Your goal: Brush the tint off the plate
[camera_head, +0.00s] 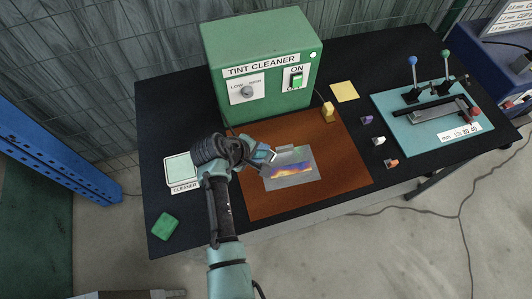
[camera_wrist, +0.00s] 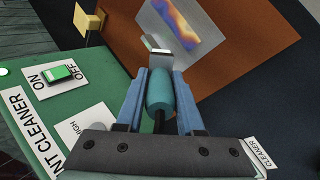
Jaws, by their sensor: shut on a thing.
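A grey plate (camera_head: 306,176) lies on the brown mat (camera_head: 262,203), with an orange, yellow and purple tint patch (camera_head: 290,170) across it. It also shows at the top of the wrist view (camera_wrist: 211,38). My gripper (camera_head: 265,154) is above the mat at the plate's upper left. In the wrist view my gripper (camera_wrist: 160,82) is shut on the teal handle of a brush (camera_wrist: 158,97). The brush's pale head (camera_wrist: 160,52) points to the plate and overlaps its near edge in that view. I cannot tell whether the head touches the plate.
The green tint cleaner box (camera_head: 215,50), with a knob and switch, stands behind the mat. A square pad (camera_head: 180,167) labelled CLEANER and a green block (camera_head: 165,226) lie left. Small coloured blocks and a yellow note (camera_head: 344,91) lie right, before the teal lever board (camera_head: 400,115).

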